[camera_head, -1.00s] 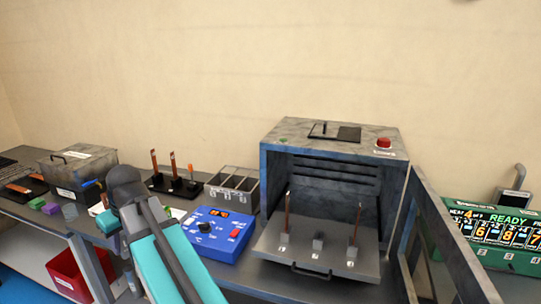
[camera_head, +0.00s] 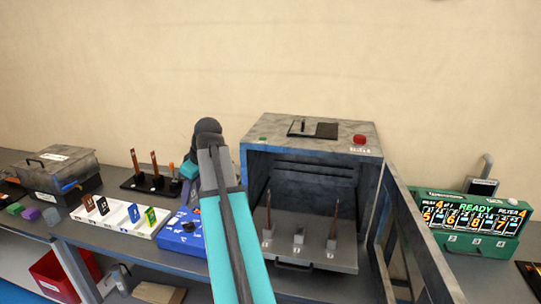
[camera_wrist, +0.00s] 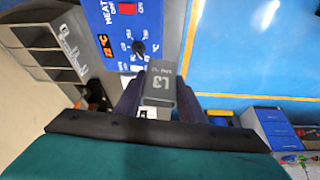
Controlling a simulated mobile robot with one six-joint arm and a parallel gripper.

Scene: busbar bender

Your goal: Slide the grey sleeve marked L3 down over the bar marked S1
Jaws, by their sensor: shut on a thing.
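My gripper (camera_wrist: 160,104) is shut on the grey sleeve marked L3 (camera_wrist: 160,84), with one dark finger on each side of it in the wrist view. The sleeve's label faces the camera. In the head view my arm hides the fingers and the sleeve. Upright copper bars (camera_head: 135,164) stand on a black stand (camera_head: 130,184) on the bench. Two more upright bars (camera_head: 336,217) stand on the grey tray of the open chamber, apart from my arm. Their marks are too small to read, so I cannot tell which is S1.
The blue control box (camera_head: 178,238) sits left of the chamber (camera_head: 312,154), partly behind my arm. A white holder (camera_head: 112,222) carries several coloured pieces. The chamber's open door (camera_head: 415,245) juts forward on the right. A green display box (camera_head: 478,244) stands beyond it.

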